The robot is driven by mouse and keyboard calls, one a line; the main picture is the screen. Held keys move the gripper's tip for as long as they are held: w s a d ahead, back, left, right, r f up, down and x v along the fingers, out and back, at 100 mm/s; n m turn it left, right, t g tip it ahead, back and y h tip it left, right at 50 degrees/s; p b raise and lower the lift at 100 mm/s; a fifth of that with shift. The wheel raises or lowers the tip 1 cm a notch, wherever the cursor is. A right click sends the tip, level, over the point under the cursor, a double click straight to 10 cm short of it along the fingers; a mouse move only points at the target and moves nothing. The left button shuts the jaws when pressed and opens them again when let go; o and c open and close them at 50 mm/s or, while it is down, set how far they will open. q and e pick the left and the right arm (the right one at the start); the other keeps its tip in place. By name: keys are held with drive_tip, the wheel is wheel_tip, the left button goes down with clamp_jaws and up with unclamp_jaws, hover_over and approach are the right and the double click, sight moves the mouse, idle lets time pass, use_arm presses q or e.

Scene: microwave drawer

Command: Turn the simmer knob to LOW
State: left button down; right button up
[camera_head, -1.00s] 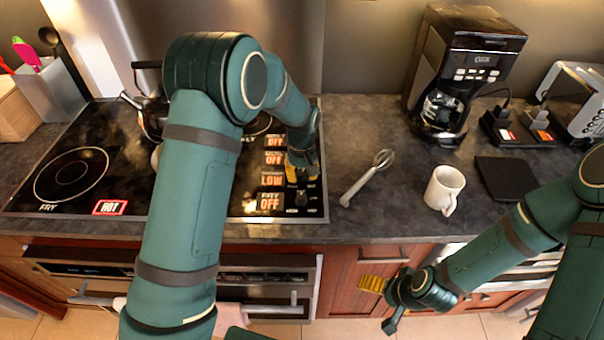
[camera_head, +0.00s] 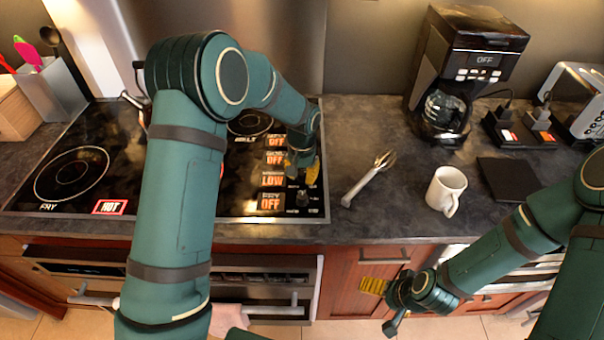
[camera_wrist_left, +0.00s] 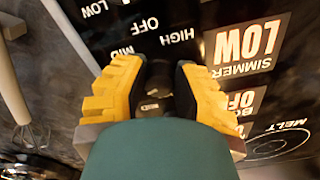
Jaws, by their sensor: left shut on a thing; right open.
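The simmer display (camera_head: 272,180) on the black stove panel is lit and reads LOW. It also shows upside down in the left wrist view (camera_wrist_left: 245,45), with SIMMER printed beside it. My left gripper (camera_head: 301,173) is over the knob column at the stove's right side. In the left wrist view its yellow fingers (camera_wrist_left: 157,92) are closed on a dark knob (camera_wrist_left: 158,80), one on each side. The printed words LOW, OFF, HIGH and MID lie around it. The knob's exact angle is partly hidden. My right gripper (camera_head: 373,286) is open and empty, low before the cabinets.
Other displays, such as the FRY one (camera_head: 271,202), read OFF. A HOT sign (camera_head: 110,207) glows at the stove's front left. A whisk (camera_head: 369,178), a white mug (camera_head: 446,189) and a coffee maker (camera_head: 465,75) stand or lie on the counter to the right.

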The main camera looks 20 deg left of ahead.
sight(302, 173)
use_arm(q)
drive_tip(key=shift+s+f, duration=0.1)
idle(0.3)
drive_tip(key=c, duration=0.7)
unclamp_jaws()
drive_tip(key=shift+r, duration=0.35)
wheel_tip(302, 173, up, 11)
drive_tip(key=shift+r, duration=0.2)
